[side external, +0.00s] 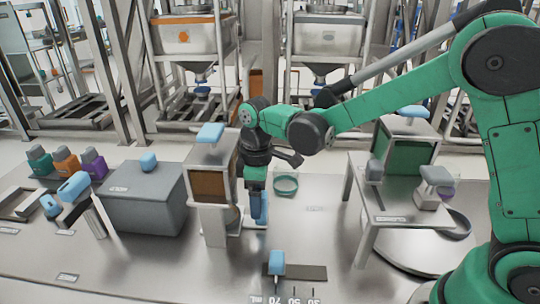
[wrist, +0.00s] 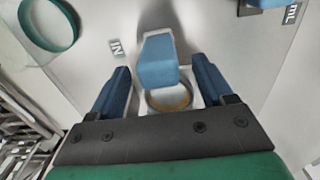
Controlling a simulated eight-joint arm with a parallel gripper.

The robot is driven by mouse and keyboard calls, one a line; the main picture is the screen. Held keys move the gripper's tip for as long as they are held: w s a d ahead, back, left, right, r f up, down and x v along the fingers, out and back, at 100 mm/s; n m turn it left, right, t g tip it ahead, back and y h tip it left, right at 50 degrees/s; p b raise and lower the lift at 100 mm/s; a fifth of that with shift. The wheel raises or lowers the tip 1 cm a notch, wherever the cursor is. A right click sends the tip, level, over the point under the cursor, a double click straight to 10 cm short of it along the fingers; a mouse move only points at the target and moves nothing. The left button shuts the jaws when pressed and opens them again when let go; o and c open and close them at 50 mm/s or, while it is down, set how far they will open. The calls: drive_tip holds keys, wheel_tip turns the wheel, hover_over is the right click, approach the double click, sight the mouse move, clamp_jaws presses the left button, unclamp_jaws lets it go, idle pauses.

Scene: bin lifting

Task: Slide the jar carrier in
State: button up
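In the wrist view my gripper (wrist: 159,66) is open, with one blue finger on each side of a light-blue handle block (wrist: 157,58). Gaps show between the block and both fingers. A pale plate with an amber-brown ring (wrist: 170,98) lies behind the block; this seems to be the jar carrier, partly hidden by my gripper. In the side view my gripper (side external: 259,210) points down, low beside the right side of a grey cabinet (side external: 212,158) with a brown window and light-blue top handle. The carrier is mostly hidden there. An "IN" label (wrist: 116,47) lies on the surface nearby.
A green-rimmed round dish (side external: 286,185) lies to the right of my gripper. A grey bin (side external: 146,205) stands left of the cabinet. A light-blue slider block (side external: 277,262) sits in front. A metal table (side external: 395,200) with a green-windowed box (side external: 405,157) stands right.

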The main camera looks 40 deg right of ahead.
drive_tip(key=shift+r, duration=2.8)
drive_tip(key=shift+s+r, duration=0.1)
drive_tip(key=shift+s+d+r, duration=0.15)
drive_tip(key=shift+d+r, duration=0.05)
drive_tip(key=s+d+r+m+t, duration=0.1)
drive_tip(key=s+d+m+t, duration=0.5)
drive_tip(key=s+m, duration=0.3)
drive_tip(key=shift+s+r+t, duration=0.15)
drive_tip(key=shift+r+t, duration=0.15)
drive_tip(key=shift+t, duration=0.3)
